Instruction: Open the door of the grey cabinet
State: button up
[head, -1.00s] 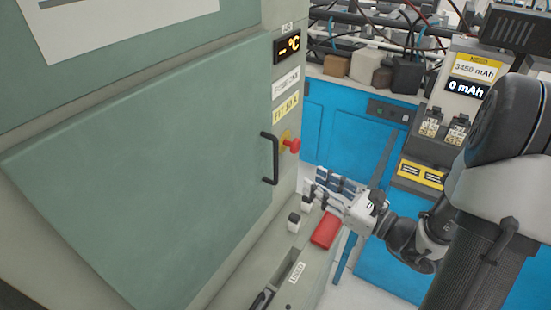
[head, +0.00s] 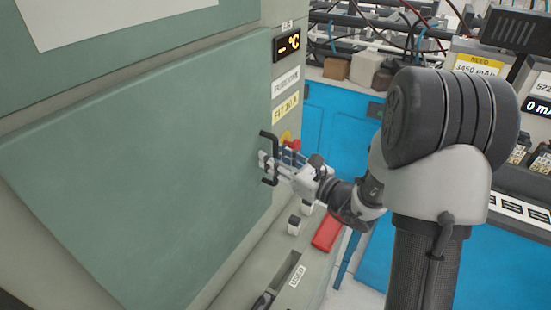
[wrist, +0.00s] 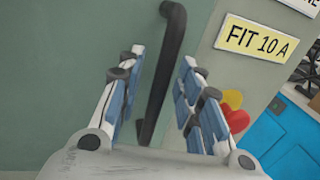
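The grey-green cabinet door (head: 150,170) looks closed against its frame. Its black bar handle (head: 275,158) stands upright near the door's right edge. My gripper (head: 268,165) is at the handle in the head view. In the wrist view the handle (wrist: 168,65) passes between the two blue-padded fingers of my gripper (wrist: 155,90). The fingers stand apart, with a visible gap on each side of the bar. A red knob on a yellow plate (wrist: 232,108) lies just right of the right finger.
A "FIT 10 A" label (head: 286,108) and a °C display (head: 287,44) are on the cabinet frame. A red block (head: 327,231) and a slot marked USED (head: 285,280) are on the ledge below. A blue bench (head: 340,125) stands behind at right.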

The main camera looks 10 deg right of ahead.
jog(key=shift+c, duration=0.6)
grip_shut()
